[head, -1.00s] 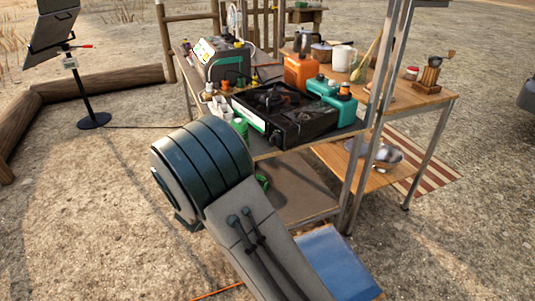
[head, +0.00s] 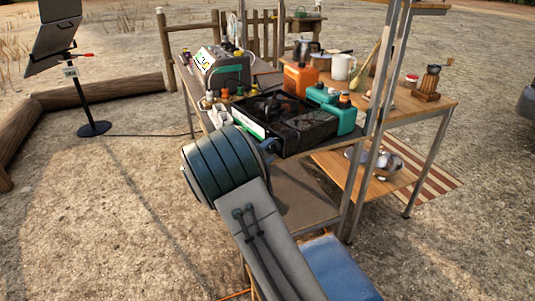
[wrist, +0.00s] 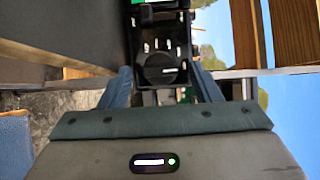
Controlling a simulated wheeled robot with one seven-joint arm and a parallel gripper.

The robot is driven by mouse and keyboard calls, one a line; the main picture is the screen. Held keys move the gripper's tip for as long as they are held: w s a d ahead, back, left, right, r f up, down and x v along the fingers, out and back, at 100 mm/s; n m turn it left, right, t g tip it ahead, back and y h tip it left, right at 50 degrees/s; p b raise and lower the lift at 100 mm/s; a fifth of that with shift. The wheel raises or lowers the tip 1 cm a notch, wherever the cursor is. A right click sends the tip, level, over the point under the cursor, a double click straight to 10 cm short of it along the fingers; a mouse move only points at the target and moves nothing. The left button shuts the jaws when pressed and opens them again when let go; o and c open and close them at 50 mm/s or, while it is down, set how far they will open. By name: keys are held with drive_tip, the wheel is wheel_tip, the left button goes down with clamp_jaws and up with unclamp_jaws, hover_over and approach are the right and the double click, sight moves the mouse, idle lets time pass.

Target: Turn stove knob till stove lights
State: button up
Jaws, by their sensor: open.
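The black camping stove (head: 303,128) stands on the side table in the head view, with its front facing my arm. In the wrist view the stove's dark front (wrist: 178,48) fills the top middle, and the round black knob (wrist: 160,68) shows on it. My gripper (wrist: 161,72) is open, with one blue-grey finger on each side of the knob in the picture. I cannot tell whether the fingers touch it. In the head view my arm hides the knob and most of the gripper. I see no flame.
An orange canister (head: 300,78) and a teal canister (head: 341,117) stand close behind and beside the stove. A grey-green device (head: 223,70) and small bottles are at its left. A metal post (head: 376,130) rises just right of the stove. Open ground lies to the left.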

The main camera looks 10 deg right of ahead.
drive_tip(key=c, duration=1)
drive_tip(key=shift+r+p, duration=0.1)
drive_tip(key=shift+p, duration=0.25)
drive_tip(key=n+p, duration=0.1)
drive_tip(key=p, duration=0.1)
drive_tip(key=n+g+p, duration=0.1)
drive_tip(key=n+p, duration=0.1)
drive_tip(key=shift+w+r+g+y, duration=0.1)
drive_tip(key=shift+r+g+y, duration=0.2)
drive_tip(key=shift+r, duration=0.1)
drive_tip(key=n+g+p, duration=0.1)
drive_tip(key=n+p, duration=0.1)
drive_tip(key=p, duration=0.2)
drive_tip(key=n+g+p, duration=0.1)
drive_tip(key=n+p, duration=0.1)
drive_tip(key=p, duration=0.2)
drive_tip(key=shift+w+r+n, duration=0.1)
drive_tip(key=shift+r+n, duration=0.1)
drive_tip(key=shift+n, duration=0.1)
drive_tip(key=shift+w+a+f+n+g+h+p, duration=0.2)
drive_tip(key=shift+n+g+p, duration=1.05)
drive_tip(key=shift+p, duration=0.9)
drive_tip(key=shift+w+d+f+n+g+h+p, duration=0.1)
drive_tip(key=shift+n+g+h+p, duration=0.45)
drive_tip(key=shift+n+p, duration=1.35)
drive_tip(key=shift+a+g, duration=0.1)
drive_tip(key=shift+g, duration=0.2)
